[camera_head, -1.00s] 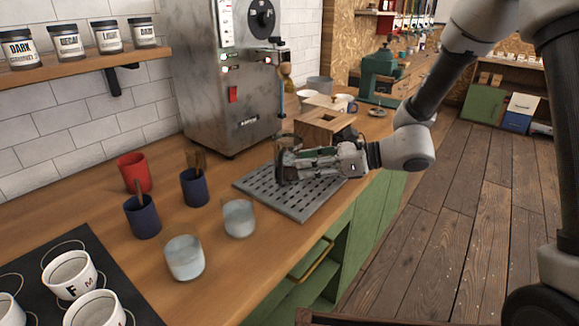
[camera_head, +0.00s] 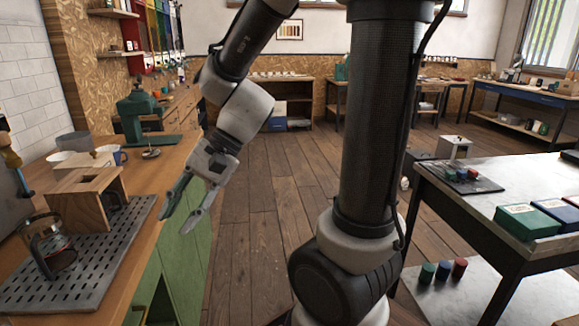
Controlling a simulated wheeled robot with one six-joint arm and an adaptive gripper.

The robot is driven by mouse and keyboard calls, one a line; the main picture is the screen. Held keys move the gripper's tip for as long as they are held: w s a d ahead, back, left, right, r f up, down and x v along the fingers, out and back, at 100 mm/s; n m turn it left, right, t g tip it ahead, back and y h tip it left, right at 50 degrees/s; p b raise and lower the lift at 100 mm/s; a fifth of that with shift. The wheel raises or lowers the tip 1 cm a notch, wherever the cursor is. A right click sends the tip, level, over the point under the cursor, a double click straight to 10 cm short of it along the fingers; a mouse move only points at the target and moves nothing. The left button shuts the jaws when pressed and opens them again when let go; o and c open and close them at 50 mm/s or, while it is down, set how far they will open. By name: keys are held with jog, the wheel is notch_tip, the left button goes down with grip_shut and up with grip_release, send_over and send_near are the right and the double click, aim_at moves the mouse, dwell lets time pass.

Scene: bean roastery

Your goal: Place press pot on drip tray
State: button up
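The press pot (camera_head: 58,258), a glass pot with a dark frame and handle, stands on the drip tray at the far left of the head view. It looks upright. The drip tray (camera_head: 108,262) is a grey slotted plate on the wooden counter. My gripper (camera_head: 178,222) is to the right of the tray, out past the counter's front edge. Its two fingers point down and are spread apart, with nothing between them. It is clear of the pot.
A wooden stand (camera_head: 72,205) with an opening in its top is close behind the pot. A green machine (camera_head: 140,115), bowls and a mug stand farther back. Open wooden floor (camera_head: 262,215) lies right of the counter. A table (camera_head: 470,205) stands at the right.

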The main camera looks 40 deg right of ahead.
jog(key=s+d+r+n+t+h, duration=0.2)
jog(key=s+d+r+n+h, duration=0.1)
jog(key=d, duration=0.7)
jog(key=s+d+r+n+t+h, duration=0.2)
jog(key=s+d+r+n+h, duration=0.1)
jog(key=d, duration=0.8)
jog(key=s+n+h, duration=0.1)
jog(key=n+h, duration=0.1)
jog(key=shift+t+h, duration=0.3)
jog(key=shift+t, duration=0.1)
